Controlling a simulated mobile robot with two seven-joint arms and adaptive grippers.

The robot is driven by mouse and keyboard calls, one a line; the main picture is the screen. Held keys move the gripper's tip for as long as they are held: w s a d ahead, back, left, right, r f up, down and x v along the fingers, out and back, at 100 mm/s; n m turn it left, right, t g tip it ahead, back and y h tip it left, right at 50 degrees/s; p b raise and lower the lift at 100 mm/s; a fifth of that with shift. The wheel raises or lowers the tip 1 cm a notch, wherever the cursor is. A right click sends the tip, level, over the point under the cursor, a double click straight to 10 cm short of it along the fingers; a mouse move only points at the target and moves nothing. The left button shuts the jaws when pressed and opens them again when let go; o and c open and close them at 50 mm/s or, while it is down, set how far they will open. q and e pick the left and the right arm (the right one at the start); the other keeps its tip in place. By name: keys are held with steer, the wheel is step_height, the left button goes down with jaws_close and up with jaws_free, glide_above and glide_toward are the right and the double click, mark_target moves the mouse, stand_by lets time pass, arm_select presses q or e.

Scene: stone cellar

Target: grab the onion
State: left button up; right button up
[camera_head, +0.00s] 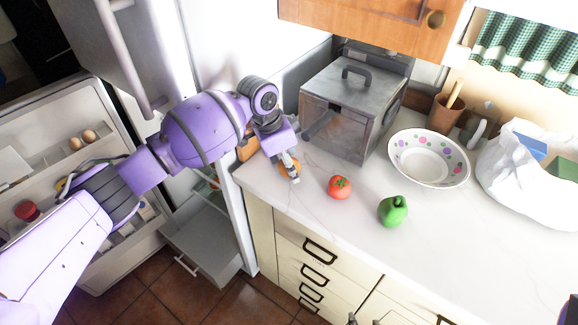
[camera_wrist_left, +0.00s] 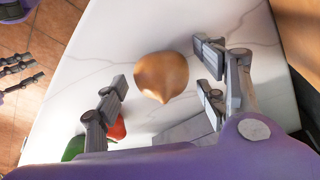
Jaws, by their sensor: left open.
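The onion (camera_wrist_left: 162,76) is round and golden-brown, with its pointed end toward my gripper in the left wrist view. It lies on the white marble counter. My left gripper (camera_wrist_left: 160,88) is open, with its fingers on either side of the onion and gaps visible on both sides. In the head view the left gripper (camera_head: 290,173) hangs over the counter's left end and partly hides the onion (camera_head: 283,169). My right gripper (camera_wrist_left: 25,72) shows at the left edge of the left wrist view, away from the onion, its fingers apart and empty.
A grey metal oven (camera_head: 340,120) stands close behind. A dotted bowl (camera_head: 430,172) and a white bag (camera_head: 520,180) are farther right. An open fridge (camera_head: 120,260) is at left.

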arm_select(q)
steer(key=c, duration=1.3)
steer(key=shift+o, duration=0.2)
steer(key=shift+r, duration=0.1)
